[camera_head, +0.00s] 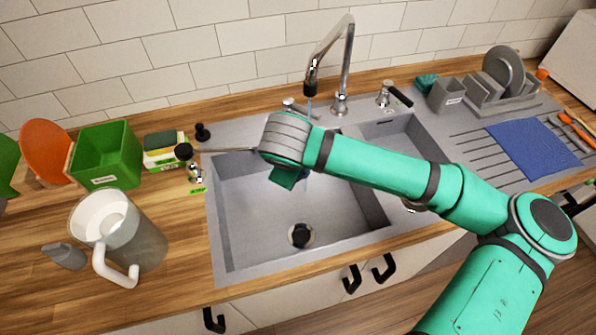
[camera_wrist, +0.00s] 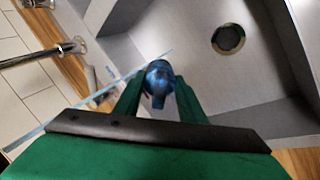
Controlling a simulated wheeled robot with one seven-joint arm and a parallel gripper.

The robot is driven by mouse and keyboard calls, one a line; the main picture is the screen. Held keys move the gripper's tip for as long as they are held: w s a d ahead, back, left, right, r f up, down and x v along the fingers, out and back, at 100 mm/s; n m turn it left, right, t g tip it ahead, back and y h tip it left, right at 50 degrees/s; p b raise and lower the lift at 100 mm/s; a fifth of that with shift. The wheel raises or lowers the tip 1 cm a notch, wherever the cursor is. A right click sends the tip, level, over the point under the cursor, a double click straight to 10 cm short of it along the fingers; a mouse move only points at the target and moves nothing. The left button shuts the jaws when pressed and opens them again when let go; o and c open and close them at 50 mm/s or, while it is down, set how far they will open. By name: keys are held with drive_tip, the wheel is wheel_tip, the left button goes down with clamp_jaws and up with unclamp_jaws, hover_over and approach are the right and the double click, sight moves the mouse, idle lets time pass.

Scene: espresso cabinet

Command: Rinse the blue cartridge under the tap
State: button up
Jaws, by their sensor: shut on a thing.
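My gripper (camera_wrist: 157,92) is shut on the blue cartridge (camera_wrist: 158,76), which sits between the two green fingertips in the wrist view. In the head view my gripper (camera_head: 286,177) hangs over the back of the left sink basin, and my wrist hides most of it and the cartridge. The chrome tap (camera_head: 347,62) arches up behind the sink. A thin pale blue water stream (camera_head: 309,106) falls from its dark nozzle. In the wrist view the stream (camera_wrist: 95,98) slants past the cartridge; I cannot tell whether it touches it.
The left basin (camera_head: 262,215) is empty around its drain (camera_head: 300,235). A clear jug (camera_head: 140,245), a green box (camera_head: 104,155) and sponges (camera_head: 165,150) stand on the left counter. A blue mat (camera_head: 535,147) and dish rack (camera_head: 490,92) are on the right.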

drive_tip(key=shift+w+d+f, duration=0.15)
drive_tip(key=shift+w, duration=0.75)
drive_tip(key=shift+w+d+f, duration=0.15)
drive_tip(key=shift+w+f, duration=0.05)
drive_tip(key=shift+w, duration=0.7)
drive_tip(key=shift+w+d+f, duration=0.15)
drive_tip(key=shift+w, duration=0.75)
drive_tip(key=shift+d, duration=0.25)
drive_tip(key=shift+s+d, duration=0.1)
drive_tip(key=shift+d, duration=0.25)
drive_tip(key=shift+a, duration=0.1)
drive_tip(key=shift+a, duration=0.5)
drive_tip(key=s+a, duration=0.1)
drive_tip(key=s, duration=0.6)
drive_tip(key=shift+s+a, duration=0.15)
drive_tip(key=shift+s, duration=0.2)
